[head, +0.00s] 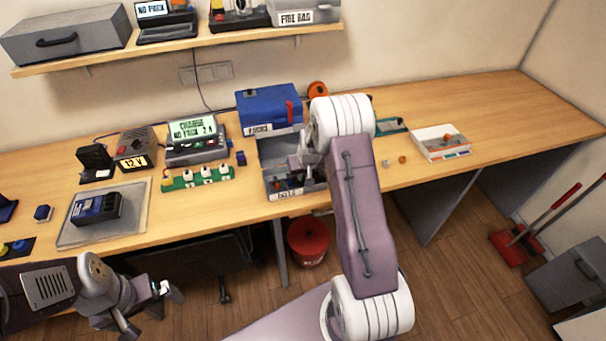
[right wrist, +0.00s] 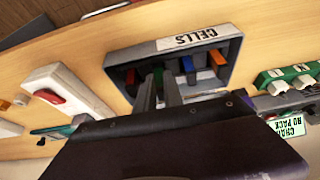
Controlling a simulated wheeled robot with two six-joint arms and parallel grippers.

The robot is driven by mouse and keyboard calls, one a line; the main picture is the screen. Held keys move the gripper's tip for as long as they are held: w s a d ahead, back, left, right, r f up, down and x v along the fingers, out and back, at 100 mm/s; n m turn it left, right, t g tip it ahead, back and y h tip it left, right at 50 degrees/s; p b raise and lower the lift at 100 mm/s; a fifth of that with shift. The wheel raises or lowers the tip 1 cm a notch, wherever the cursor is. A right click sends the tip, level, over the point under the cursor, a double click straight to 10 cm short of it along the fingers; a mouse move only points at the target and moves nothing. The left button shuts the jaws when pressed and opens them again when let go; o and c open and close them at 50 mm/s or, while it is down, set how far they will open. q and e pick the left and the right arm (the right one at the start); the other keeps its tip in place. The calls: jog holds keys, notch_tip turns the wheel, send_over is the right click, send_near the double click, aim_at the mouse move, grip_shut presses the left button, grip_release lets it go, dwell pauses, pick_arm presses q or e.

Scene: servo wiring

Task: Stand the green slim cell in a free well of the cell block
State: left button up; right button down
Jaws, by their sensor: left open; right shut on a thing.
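A grey open box labelled CELLS (head: 290,194) stands at the table's front edge; it also shows in the right wrist view (right wrist: 122,57). In it I see blue (right wrist: 188,64), orange (right wrist: 217,58) and dark red pieces near the labelled wall. My right gripper (right wrist: 160,82) is shut, its fingertips down inside this box. A green piece, seemingly the green slim cell (right wrist: 157,73), shows at the fingertips, mostly hidden by them. Free wells cannot be made out. My left gripper (head: 168,290) is open and empty, in front of the table at lower left.
A blue box (head: 268,108) stands behind the grey box. A green strip with white knobs (head: 198,178), a charger (head: 195,143) and a mat with a dark pack (head: 97,207) lie left. A white tray (head: 440,143) stands right; the far right table is clear.

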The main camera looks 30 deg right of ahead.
jog(key=shift+f+b, duration=0.7)
jog(key=shift+f, duration=0.2)
jog(key=c, duration=1.4)
grip_release()
jog(key=shift+r, duration=0.1)
jog(key=b+v, duration=0.1)
jog(key=v, duration=0.8)
jog(key=shift+s, duration=0.1)
